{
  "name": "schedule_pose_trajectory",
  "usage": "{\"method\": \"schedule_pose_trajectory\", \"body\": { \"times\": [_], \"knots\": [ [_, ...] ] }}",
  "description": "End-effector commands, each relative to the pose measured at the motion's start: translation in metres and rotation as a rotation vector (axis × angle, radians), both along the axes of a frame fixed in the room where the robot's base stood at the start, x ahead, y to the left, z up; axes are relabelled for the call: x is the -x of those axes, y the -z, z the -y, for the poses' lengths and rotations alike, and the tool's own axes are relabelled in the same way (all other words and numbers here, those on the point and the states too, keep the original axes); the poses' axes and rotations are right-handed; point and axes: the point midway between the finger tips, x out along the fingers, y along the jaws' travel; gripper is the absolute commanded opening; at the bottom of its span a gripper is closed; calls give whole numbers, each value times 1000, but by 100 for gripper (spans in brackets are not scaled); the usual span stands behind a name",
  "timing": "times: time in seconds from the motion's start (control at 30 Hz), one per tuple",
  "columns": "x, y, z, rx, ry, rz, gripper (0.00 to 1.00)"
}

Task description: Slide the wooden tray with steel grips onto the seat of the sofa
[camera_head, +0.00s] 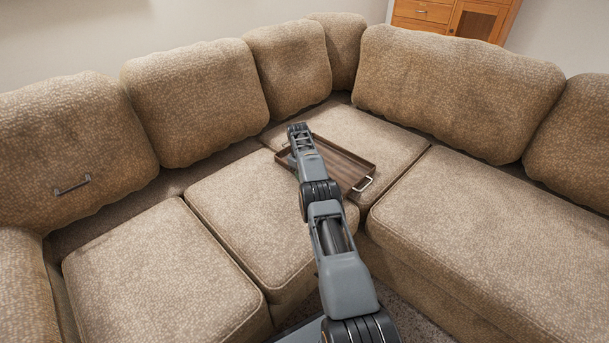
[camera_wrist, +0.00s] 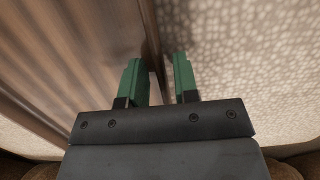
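The brown wooden tray (camera_head: 345,163) lies on the sofa's seat (camera_head: 365,130) near the corner. One steel grip (camera_head: 363,184) shows at its right end; my arm hides its left part. In the wrist view the tray's slatted wooden floor (camera_wrist: 60,50) fills the left side and the seat fabric (camera_wrist: 240,50) the right. My gripper (camera_wrist: 158,78) has its green fingers apart, one on each side of the tray's rim. Its left finger is over the tray's inside and its right finger is outside, over the fabric. I cannot tell whether either touches the rim.
Back cushions (camera_head: 195,100) stand behind the seats along both sides of the corner sofa. A loose-looking steel handle (camera_head: 72,186) shows against the left back cushion. The left seat (camera_head: 160,270) and right seat (camera_head: 480,220) are bare. A wooden cabinet (camera_head: 455,15) stands behind.

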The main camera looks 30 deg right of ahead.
Motion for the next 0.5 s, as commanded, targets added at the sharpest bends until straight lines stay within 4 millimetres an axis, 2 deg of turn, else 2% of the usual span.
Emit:
{"method": "schedule_pose_trajectory", "body": {
  "times": [0.07,0.33,0.5],
  "knots": [
    [0,0,1,0,1,0,36],
    [0,-2,1,0,2,0,36],
    [0,-21,1,1,2,2,36]
  ]
}}
